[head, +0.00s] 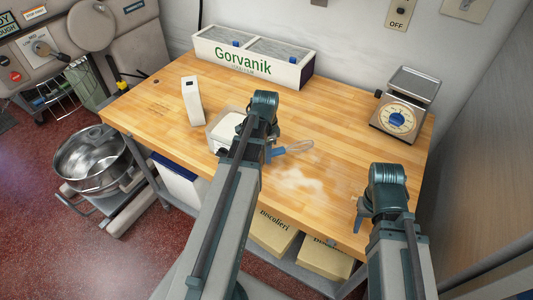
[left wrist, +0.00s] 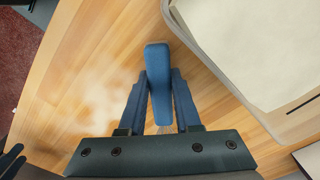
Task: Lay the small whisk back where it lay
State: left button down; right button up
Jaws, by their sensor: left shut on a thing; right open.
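The small whisk shows in the head view with its blue handle (head: 279,153) and pale wire loops (head: 300,147) pointing right. It is over the wooden table, close to a patch of flour. My left gripper (head: 268,151) is shut on the handle. In the left wrist view the blue handle (left wrist: 158,75) stands between both fingers of the left gripper (left wrist: 159,92), and the wires are mostly hidden behind the palm. I cannot tell whether the whisk touches the table. My right gripper (head: 362,212) is open and empty at the table's front right.
A pale, shallow container (head: 214,129) stands just left of the left gripper, partly hidden by my arm; its rim (left wrist: 222,72) is near in the wrist view. A white upright block (head: 192,101), a Gorvanik box (head: 292,74) and a scale (head: 396,118) stand farther out. The table's middle right (head: 335,118) is clear.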

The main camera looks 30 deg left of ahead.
pick_arm(q)
jog(key=shift+f+b, duration=0.6)
pick_arm(e)
jog(key=shift+f, duration=0.6)
pick_arm(q)
jog(key=c, duration=0.5)
grip_release()
jog(key=shift+r, duration=0.15)
pick_arm(e)
jog(key=shift+r, duration=0.1)
pick_arm(q)
notch_tip(320, 180, up, 14)
jog(key=p, duration=1.4)
jog(key=shift+f, duration=0.25)
pick_arm(e)
notch_tip(320, 180, up, 14)
jog(key=shift+f, duration=0.2)
